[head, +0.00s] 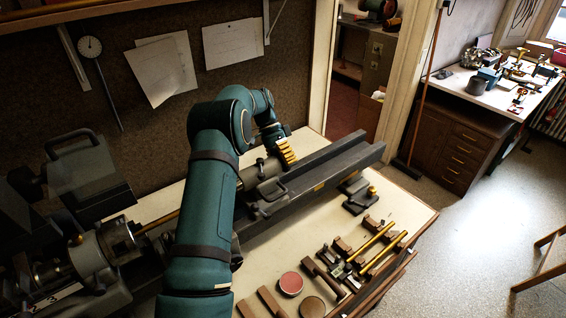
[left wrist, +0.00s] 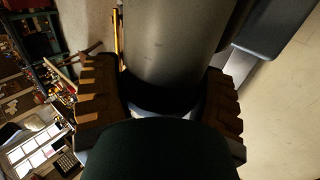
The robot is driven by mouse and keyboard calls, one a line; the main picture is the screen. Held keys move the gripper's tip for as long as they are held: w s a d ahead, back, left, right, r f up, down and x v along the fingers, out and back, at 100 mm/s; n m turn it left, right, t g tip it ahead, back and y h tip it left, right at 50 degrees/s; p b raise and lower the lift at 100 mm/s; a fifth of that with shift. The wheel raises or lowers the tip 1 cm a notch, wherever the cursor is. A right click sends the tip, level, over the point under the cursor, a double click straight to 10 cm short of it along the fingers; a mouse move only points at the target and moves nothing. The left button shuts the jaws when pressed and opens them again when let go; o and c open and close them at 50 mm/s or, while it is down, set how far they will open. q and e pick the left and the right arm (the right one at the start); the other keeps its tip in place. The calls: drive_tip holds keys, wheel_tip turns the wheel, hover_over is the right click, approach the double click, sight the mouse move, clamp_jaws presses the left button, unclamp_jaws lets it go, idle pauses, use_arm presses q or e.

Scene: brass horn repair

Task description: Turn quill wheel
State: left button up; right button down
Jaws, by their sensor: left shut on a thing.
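The lathe's tailstock (head: 266,185) stands on the dark lathe bed (head: 325,160) on the bench. My left gripper (head: 285,151), with yellow ribbed fingers, is at the far right end of the tailstock. In the left wrist view, its two ribbed fingers lie on either side of the dark round quill wheel (left wrist: 160,98), shut on it. The wheel is mostly hidden by the gripper. The grey tailstock barrel (left wrist: 172,40) runs away beyond it. My right gripper is in neither view.
Mallets, brass rods (head: 375,243) and other hand tools lie along the bench's front right. A red round tin (head: 291,283) sits near the front edge. The headstock chuck (head: 118,240) is at the left. A pinboard wall stands behind the lathe.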

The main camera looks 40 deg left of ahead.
use_arm(q)
drive_tip(key=o, duration=1.1)
drive_tip(key=shift+v, duration=3.2)
drive_tip(key=shift+a+r, duration=0.25)
drive_tip(key=shift+r, duration=0.3)
drive_tip(key=shift+w, duration=0.1)
